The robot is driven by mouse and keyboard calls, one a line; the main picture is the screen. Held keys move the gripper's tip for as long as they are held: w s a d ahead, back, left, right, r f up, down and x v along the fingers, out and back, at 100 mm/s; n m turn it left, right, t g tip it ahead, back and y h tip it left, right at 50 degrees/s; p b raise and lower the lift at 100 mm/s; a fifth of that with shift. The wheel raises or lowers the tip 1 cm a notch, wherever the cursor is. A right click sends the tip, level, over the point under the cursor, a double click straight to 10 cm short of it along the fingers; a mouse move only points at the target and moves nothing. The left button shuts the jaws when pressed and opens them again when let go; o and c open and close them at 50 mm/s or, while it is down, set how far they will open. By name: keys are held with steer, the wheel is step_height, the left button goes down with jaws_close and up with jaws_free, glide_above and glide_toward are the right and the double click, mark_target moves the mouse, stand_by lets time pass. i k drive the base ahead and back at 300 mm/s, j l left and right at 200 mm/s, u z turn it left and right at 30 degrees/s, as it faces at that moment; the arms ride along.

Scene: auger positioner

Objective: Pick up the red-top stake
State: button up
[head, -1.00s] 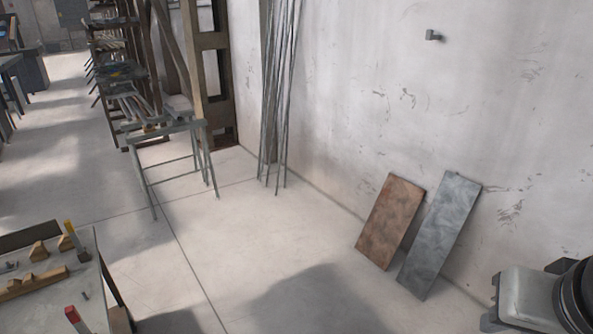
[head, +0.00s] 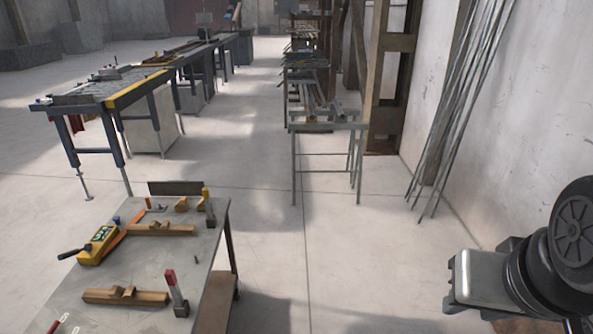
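The red-top stake (head: 178,295) stands near the front right part of the metal-topped workbench (head: 215,262), close to the bench's right edge. It has a red upper part and a grey lower part, and leans slightly. My gripper (head: 482,281) appears to be the grey and black end of my arm at the lower right, well to the right of the bench and apart from the stake. Its fingertips cannot be made out. Nothing is visibly held.
A wooden block piece (head: 125,297) lies just left of the stake. A yellow tool (head: 98,246), another wooden piece (head: 160,229) and a yellow-top stake (head: 209,208) are farther back. Open floor (head: 330,260) lies right of the bench. Metal rods (head: 455,110) lean on the wall.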

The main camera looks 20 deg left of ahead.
mark_target(169, 274)
steer(key=i+u, duration=0.2)
steer(key=u, duration=0.2)
steer(key=i+u, duration=0.2)
steer(key=u, duration=0.15)
steer(key=i+u, duration=0.2)
steer(key=u, duration=0.2)
steer(key=i+l+u, duration=0.1)
steer(key=u, duration=0.3)
steer(key=i+u, duration=0.4)
steer(key=i+l+u, duration=0.15)
steer(key=u, duration=0.3)
steer(key=i+l+u, duration=0.2)
steer(key=u, duration=0.2)
